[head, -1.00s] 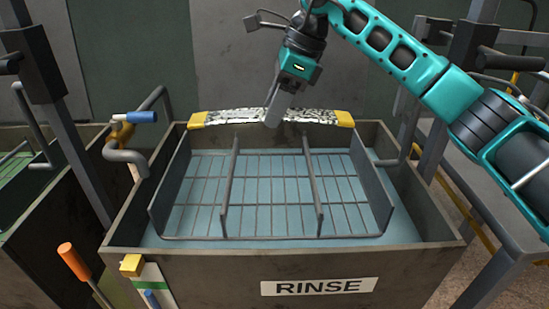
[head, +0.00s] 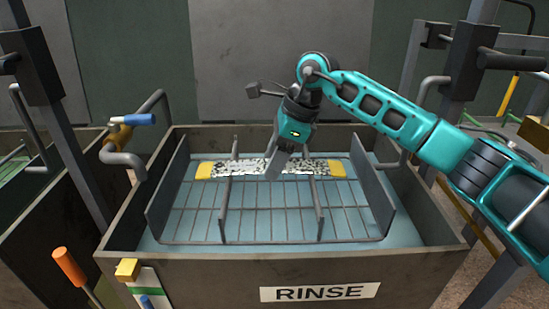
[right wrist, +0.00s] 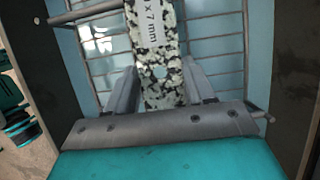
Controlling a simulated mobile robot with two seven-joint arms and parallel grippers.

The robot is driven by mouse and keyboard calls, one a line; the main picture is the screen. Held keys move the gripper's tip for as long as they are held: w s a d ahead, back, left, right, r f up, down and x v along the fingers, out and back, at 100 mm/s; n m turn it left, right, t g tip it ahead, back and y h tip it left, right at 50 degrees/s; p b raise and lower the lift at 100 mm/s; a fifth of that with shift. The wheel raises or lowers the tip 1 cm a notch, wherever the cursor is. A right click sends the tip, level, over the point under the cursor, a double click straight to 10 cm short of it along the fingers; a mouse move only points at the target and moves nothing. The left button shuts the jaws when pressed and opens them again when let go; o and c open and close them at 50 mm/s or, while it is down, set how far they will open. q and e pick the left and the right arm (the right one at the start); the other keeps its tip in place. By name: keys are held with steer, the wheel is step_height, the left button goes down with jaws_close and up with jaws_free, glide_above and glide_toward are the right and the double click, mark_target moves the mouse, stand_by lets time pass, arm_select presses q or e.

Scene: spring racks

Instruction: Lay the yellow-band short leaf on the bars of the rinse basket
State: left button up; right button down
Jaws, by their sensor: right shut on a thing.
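The yellow-band short leaf (head: 245,168) is a speckled black-and-white strip with a yellow band at each end. My right gripper (head: 274,172) is shut on it near its middle. The leaf lies crosswise over the far part of the rinse basket (head: 270,226), level or nearly so. I cannot tell whether it touches the bars. In the right wrist view the leaf (right wrist: 158,75) runs between the two fingers (right wrist: 161,88), with part of a "7 mm" label showing and the basket's wires behind it. My left gripper is not in view.
The basket sits in blue liquid in the rinse tank (head: 200,272), marked RINSE (head: 320,292). Upright dividers (head: 226,210) split the basket. A blue-handled tap (head: 138,119) is at the left rim. An orange handle (head: 68,266) stands at the front left.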

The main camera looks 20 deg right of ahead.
mark_target(289, 165)
steer(key=shift+f+b, duration=0.3)
steer(key=shift+c, duration=2)
jaws_free()
steer(key=shift+f, duration=0.1)
steer(key=shift+r+p, duration=0.35)
steer(key=shift+r, duration=0.15)
steer(key=v, duration=0.7)
steer(key=shift+d+r, duration=0.1)
steer(key=shift+r, duration=0.1)
steer(key=shift+s, duration=0.1)
